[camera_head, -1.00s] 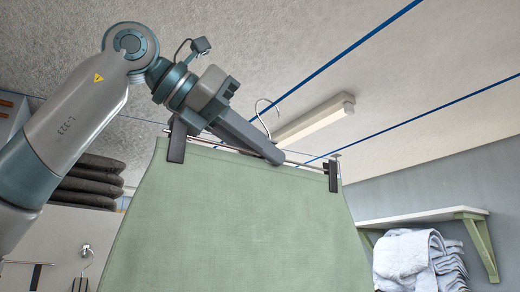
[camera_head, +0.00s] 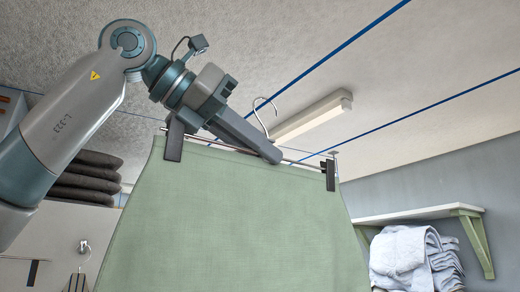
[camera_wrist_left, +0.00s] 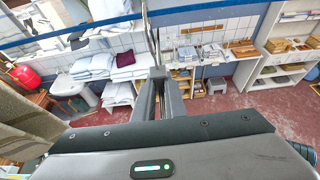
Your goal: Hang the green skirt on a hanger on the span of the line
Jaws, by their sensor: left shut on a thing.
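The green skirt (camera_head: 240,225) hangs by two dark clips from a thin metal hanger (camera_head: 294,149), its lower part out of view. My left gripper (camera_head: 272,153) is shut on the hanger near its middle. The hanger's hook (camera_head: 262,108) rises above the fingers; it also shows in the left wrist view beyond the left gripper (camera_wrist_left: 160,92). A blue line (camera_head: 345,46) runs overhead and passes close by the hook in the picture; I cannot tell whether they touch. A second blue line (camera_head: 430,111) runs to the right. My right gripper is not in view.
A lamp (camera_head: 312,116) is on the ceiling behind the hook. A wall shelf (camera_head: 420,214) is at right, with pale folded towels (camera_head: 405,255) below it. Dark folded cloths (camera_head: 88,180) are stacked at left. Another hanger (camera_head: 83,246) hangs at lower left.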

